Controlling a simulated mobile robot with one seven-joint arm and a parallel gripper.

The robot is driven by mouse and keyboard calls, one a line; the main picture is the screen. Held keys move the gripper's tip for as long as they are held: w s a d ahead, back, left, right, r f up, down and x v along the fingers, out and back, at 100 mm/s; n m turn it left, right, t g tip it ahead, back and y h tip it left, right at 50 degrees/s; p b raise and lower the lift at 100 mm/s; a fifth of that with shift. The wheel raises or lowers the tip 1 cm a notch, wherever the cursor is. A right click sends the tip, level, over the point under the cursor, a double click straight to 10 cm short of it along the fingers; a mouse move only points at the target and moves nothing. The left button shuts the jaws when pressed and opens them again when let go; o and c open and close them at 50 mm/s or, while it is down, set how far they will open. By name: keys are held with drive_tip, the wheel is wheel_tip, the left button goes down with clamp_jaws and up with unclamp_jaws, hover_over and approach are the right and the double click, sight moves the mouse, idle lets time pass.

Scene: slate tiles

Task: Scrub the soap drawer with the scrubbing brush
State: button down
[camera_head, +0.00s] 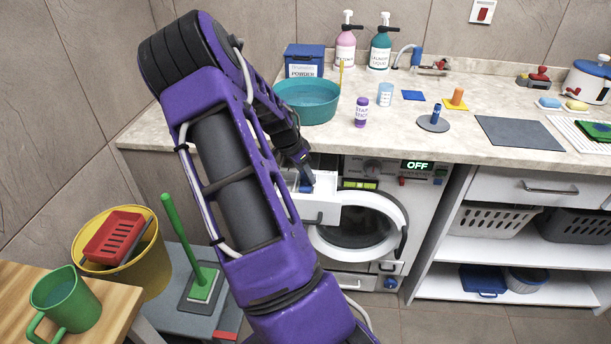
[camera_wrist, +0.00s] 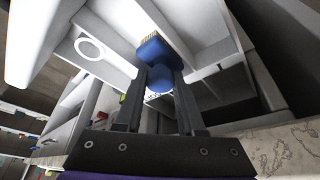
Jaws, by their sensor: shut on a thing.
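My gripper (camera_wrist: 159,76) is shut on the blue scrubbing brush (camera_wrist: 152,48), whose tan bristles point away from the fingers. In the head view the brush (camera_head: 306,189) shows as a small blue piece at the end of my arm, over the soap drawer (camera_head: 325,216). The white drawer is pulled out from the upper left of the washing machine (camera_head: 420,215). In the wrist view the drawer (camera_wrist: 112,68) shows white walls and compartments around the brush head. I cannot tell whether the bristles touch the drawer.
The washer's round door (camera_head: 362,226) is just right of and below the drawer; its display reads OFF. The stone counter (camera_head: 350,140) overhangs the machine, with a teal basin (camera_head: 308,103) and purple bottle (camera_head: 361,112) above. A yellow bucket (camera_head: 150,262) stands lower left.

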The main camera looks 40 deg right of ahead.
sight(308, 188)
drive_tip(key=shift+s+a, duration=0.55)
drive_tip(key=shift+a, duration=0.15)
drive_tip(key=shift+s+a, duration=0.5)
drive_tip(key=shift+a, duration=0.2)
drive_tip(key=shift+d, duration=0.1)
drive_tip(key=shift+w+d, duration=0.55)
drive_tip(key=shift+d, duration=0.1)
drive_tip(key=shift+r, duration=0.1)
wheel_tip(308, 188, up, 11)
drive_tip(key=p, duration=0.8)
